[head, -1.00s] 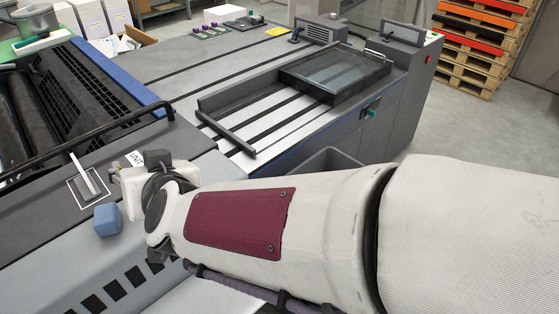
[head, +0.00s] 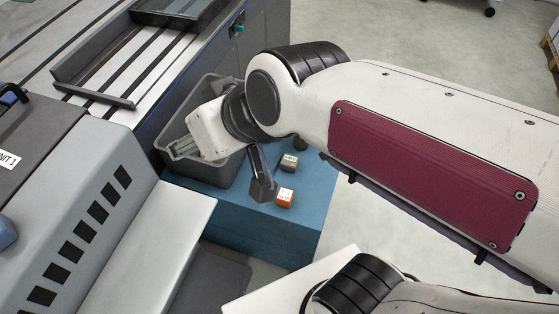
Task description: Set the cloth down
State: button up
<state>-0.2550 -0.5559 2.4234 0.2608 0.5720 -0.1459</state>
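My arm reaches in from the right in the head view, and its white wrist (head: 207,128) is over the open grey bin (head: 212,180). My gripper's fingers cannot be made out clearly, so I cannot tell whether it is open or shut. A pale ribbed shape shows beside the wrist at the bin's mouth; I cannot tell whether it is cloth or part of the gripper. No cloth can be identified with certainty. A dark grey, angular piece (head: 262,183) shows just below the wrist joint, over the blue surface; whether it belongs to my gripper is unclear.
The press, with a white ledge (head: 160,245), fills the left. A blue rounded object (head: 6,234) is cut off at the left edge. Floor shows at right.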

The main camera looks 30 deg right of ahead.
jog(key=s+d+f+m+g+h, duration=0.1)
jog(key=s+d+f+m+h, duration=0.1)
jog(key=s+d, duration=0.6)
jog(key=d+f+h, duration=0.1)
jog(key=d, duration=0.3)
jog(key=shift+s+f+m+g+h, duration=0.3)
jog(key=shift+s+f+g+h, duration=0.05)
jog(key=shift+s+g+h, duration=0.05)
dwell(0.4)
